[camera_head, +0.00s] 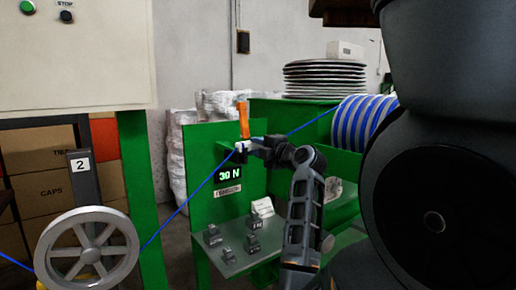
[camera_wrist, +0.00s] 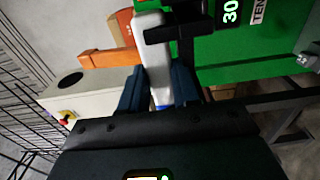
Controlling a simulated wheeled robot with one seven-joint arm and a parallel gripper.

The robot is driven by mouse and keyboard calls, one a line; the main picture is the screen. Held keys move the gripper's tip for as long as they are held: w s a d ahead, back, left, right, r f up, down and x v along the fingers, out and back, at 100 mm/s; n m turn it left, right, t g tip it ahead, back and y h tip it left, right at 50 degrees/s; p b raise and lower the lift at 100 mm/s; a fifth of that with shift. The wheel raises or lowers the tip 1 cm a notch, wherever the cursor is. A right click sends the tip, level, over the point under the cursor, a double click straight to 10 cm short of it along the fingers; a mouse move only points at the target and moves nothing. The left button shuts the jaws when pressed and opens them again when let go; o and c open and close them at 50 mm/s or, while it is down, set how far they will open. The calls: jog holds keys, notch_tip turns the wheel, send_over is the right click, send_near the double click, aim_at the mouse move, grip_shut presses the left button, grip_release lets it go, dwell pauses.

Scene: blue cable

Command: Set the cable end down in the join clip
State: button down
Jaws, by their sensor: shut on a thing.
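The blue cable (camera_head: 187,203) rises from a wheel at the left to my gripper (camera_head: 254,147) at the front of a green stand, in the head view. A blue line also runs from there up right to a striped spool. In the wrist view, my gripper's two dark fingers (camera_wrist: 160,90) are shut on a white, rounded piece (camera_wrist: 152,45). A cable end is not clearly visible there. An upright orange part (camera_head: 243,119) stands just above the grip; orange parts also show in the wrist view (camera_wrist: 110,57). I cannot tell which part is the join clip.
The green stand (camera_head: 200,160) carries a "30 N" display (camera_head: 229,173). Small grey blocks (camera_head: 228,253) sit on its low shelf. The grey wheel (camera_head: 88,250) is at the lower left. A blue-and-white spool (camera_head: 360,122) and stacked discs (camera_head: 323,80) are behind at the right.

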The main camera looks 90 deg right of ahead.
jog(key=shift+f+b, duration=0.4)
jog(key=shift+b, duration=0.1)
dwell(0.5)
jog(key=c, duration=0.7)
grip_release()
jog(key=shift+c, duration=0.2)
jog(key=v, duration=0.7)
jog(key=shift+s+a, duration=0.25)
jog(key=shift+a, duration=0.05)
